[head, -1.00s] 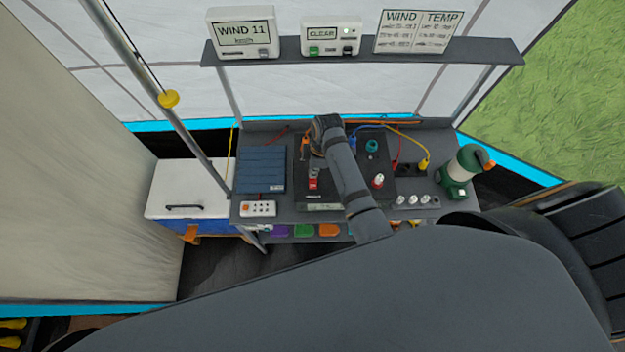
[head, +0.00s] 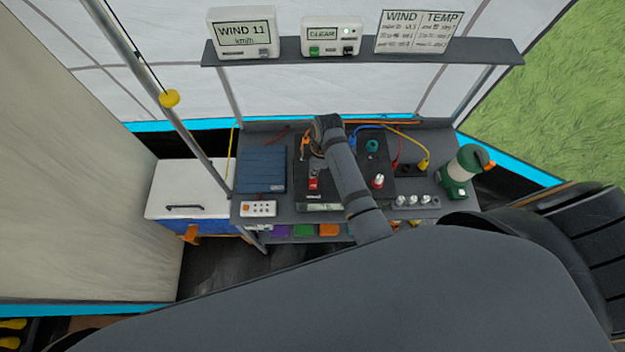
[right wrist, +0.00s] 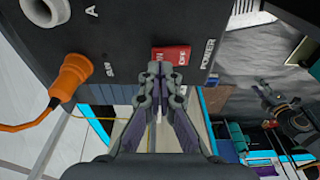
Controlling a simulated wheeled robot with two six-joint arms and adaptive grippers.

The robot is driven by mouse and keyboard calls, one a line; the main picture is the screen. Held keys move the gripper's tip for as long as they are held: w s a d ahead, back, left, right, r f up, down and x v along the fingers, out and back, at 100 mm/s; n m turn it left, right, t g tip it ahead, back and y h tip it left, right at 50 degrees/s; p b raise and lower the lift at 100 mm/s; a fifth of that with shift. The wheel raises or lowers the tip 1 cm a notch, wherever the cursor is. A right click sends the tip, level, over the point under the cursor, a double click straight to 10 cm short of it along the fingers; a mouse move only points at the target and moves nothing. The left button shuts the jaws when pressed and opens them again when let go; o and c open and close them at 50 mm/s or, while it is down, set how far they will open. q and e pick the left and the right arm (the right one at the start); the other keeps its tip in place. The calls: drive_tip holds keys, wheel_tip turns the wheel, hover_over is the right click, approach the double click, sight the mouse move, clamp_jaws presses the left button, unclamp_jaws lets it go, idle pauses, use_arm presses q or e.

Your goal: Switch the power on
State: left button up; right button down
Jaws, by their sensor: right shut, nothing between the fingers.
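The black power box (head: 345,185) stands on the grey bench. Its red power switch (head: 313,184) is on the front left part of the box. In the right wrist view the red switch (right wrist: 170,54) sits beside the word POWER, with small white lettering on it. My right gripper (right wrist: 165,70) is shut and empty, its fingertips right at the switch's edge; I cannot tell whether they touch it. In the head view the right arm reaches over the box and partly hides it. My left gripper is not in view.
An orange plug (right wrist: 72,74) with its cable sits in the box beside the switch. A blue panel (head: 261,169) and a white power strip (head: 258,209) lie left of the box. A green lantern (head: 458,172) stands at the right. A shelf (head: 290,52) with displays runs above.

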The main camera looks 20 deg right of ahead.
drive_tip(key=shift+f+b, duration=0.45)
drive_tip(key=shift+f, duration=0.55)
idle(0.3)
wheel_tip(320, 180, up, 3)
drive_tip(key=shift+f+p, duration=0.1)
drive_tip(key=shift+p, duration=1.15)
drive_tip(key=shift+r, duration=2.15)
